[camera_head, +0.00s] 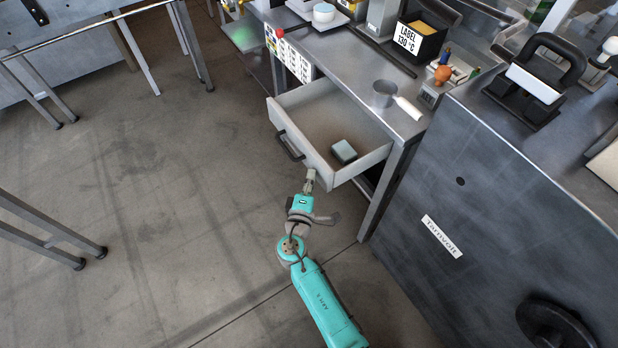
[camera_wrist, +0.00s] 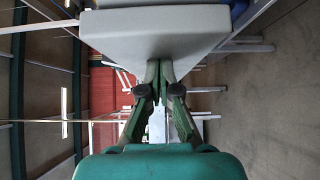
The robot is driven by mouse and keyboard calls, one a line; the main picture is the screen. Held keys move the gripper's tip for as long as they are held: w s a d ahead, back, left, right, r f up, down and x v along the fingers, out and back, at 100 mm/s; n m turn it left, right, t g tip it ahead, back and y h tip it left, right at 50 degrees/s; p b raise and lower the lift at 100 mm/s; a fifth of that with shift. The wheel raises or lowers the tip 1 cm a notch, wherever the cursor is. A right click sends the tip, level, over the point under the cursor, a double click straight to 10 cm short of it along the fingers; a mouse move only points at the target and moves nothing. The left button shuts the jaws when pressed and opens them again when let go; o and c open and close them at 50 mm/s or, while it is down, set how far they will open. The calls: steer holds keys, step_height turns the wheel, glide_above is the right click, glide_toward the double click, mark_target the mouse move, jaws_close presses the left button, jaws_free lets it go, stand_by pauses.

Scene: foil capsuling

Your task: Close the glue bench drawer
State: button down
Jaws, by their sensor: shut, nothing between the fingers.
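The glue bench drawer (camera_head: 318,137) is pulled well out from under the grey bench top (camera_head: 350,72). It is light grey with a dark bar handle (camera_head: 289,146) on its front panel. A small grey-green block (camera_head: 343,151) lies inside near the front right corner. My gripper (camera_head: 310,180) is shut and empty at the drawer front, to the right of the handle and near the panel's right end. In the wrist view my gripper (camera_wrist: 160,88) has its fingertips close to a pale grey panel (camera_wrist: 150,30); I cannot tell whether they touch it.
A metal cup with a white handle (camera_head: 384,93) stands on the bench top above the drawer. A black label box (camera_head: 418,40) is behind it. A dark grey cabinet (camera_head: 500,200) stands close on the right. The floor (camera_head: 170,200) left of the drawer is clear.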

mark_target(367, 147)
steer(key=w+d, duration=0.4)
steer(key=d, duration=0.1)
steer(key=w+d, duration=0.4)
steer(key=d, duration=0.2)
steer(key=w+d, duration=0.3)
steer(key=d, duration=0.3)
steer(key=shift+w+d, duration=0.25)
steer(key=shift+w, duration=0.15)
